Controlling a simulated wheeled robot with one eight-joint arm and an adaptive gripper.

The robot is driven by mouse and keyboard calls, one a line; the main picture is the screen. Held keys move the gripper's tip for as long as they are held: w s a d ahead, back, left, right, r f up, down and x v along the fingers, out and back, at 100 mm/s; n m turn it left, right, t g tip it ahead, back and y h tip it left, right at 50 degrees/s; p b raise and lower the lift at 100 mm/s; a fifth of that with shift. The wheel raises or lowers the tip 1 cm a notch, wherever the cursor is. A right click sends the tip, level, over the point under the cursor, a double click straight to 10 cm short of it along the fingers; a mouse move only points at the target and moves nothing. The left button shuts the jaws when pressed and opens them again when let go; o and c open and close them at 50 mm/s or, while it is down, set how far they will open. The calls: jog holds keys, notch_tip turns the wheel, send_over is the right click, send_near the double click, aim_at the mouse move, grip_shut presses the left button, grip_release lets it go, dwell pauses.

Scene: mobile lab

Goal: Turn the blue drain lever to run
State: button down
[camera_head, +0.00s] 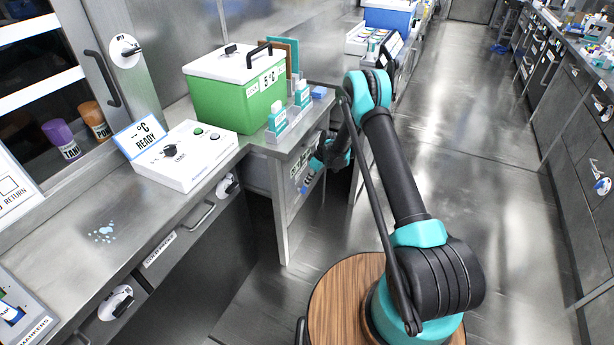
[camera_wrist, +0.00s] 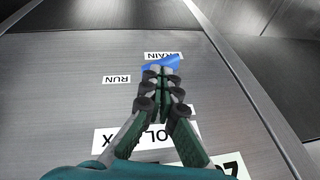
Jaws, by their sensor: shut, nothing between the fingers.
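In the wrist view, the blue drain lever (camera_wrist: 161,63) shows on a grey metal panel, just beyond my fingertips and partly hidden by them. It slants slightly in the picture and lies by the DRAIN label (camera_wrist: 164,55), which it partly covers. The RUN label (camera_wrist: 117,79) is to the left of the lever, in clear sight. My gripper (camera_wrist: 160,74) is shut and empty, with its tips at or very near the lever; I cannot tell whether they touch. In the head view, the arm reaches down by the bench end, and its own links hide much of the gripper.
The same panel carries larger labels (camera_wrist: 145,138) under my fingers. In the head view, a green cooler box (camera_head: 222,99) and a white control box (camera_head: 185,155) stand on the steel bench (camera_head: 130,205) to the left. Open floor (camera_head: 510,210) lies to the right.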

jog(key=shift+w+d+f, duration=0.35)
jog(key=shift+w+f, duration=0.35)
jog(key=shift+w, duration=0.15)
jog(key=shift+w+f, duration=0.1)
dwell(0.5)
jog(key=s+d+r+m, duration=0.15)
jog(key=d+r, duration=0.25)
jog(key=r, duration=0.4)
jog(key=s+d+r+m+t+h, duration=0.1)
jog(key=s+d+r, duration=0.2)
jog(key=r, duration=0.5)
jog(key=s+d+r+m, duration=0.1)
jog(key=s+d+r, duration=0.1)
jog(key=d+r, duration=0.35)
jog(key=s+d+r+m+t, duration=0.25)
jog(key=s+d+r, duration=0.25)
jog(key=s+r, duration=0.55)
jog(key=s+d+r+m+h, duration=0.1)
jog(key=s+d+m, duration=0.2)
jog(key=s, duration=0.9)
jog(key=s+d+r+m+t+h, duration=0.1)
jog(key=s+d, duration=0.5)
jog(key=s, duration=0.6)
jog(key=shift+d+m+h, duration=0.3)
jog(key=shift+m+h, duration=0.3)
jog(key=shift+m, duration=0.5)
